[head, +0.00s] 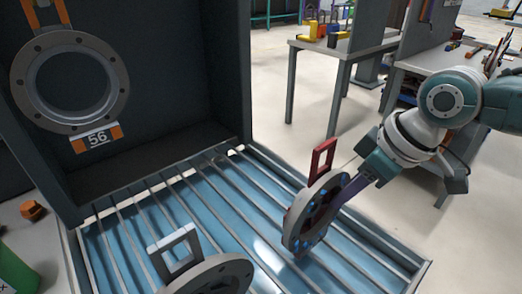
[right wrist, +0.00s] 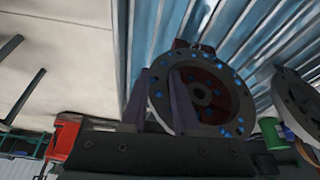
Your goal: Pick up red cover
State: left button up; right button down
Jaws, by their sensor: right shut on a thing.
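The red cover (head: 322,160) is a grey round disc with a red handle on top and blue dots on its face. It stands upright over the right part of the slatted tray. My right gripper (head: 350,190) is shut on its right-hand edge. In the right wrist view the cover (right wrist: 212,96) shows its dark red middle and ring of blue dots, with the fingers (right wrist: 168,100) at its rim. I cannot tell whether its lower edge touches the slats. My left gripper is not in view.
The tray (head: 425,268) has metal slats over blue. A second cover with a white handle (head: 180,252) is at the front. A dark panel holds a round port (head: 70,80) above a "56" label. Workbenches (head: 345,48) stand behind, with clear floor between.

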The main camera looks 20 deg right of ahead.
jog(key=shift+w+a+r, duration=0.1)
jog(key=shift+r, duration=0.1)
notch_tip(320, 180, up, 20)
jog(key=p, duration=0.3)
dwell(0.7)
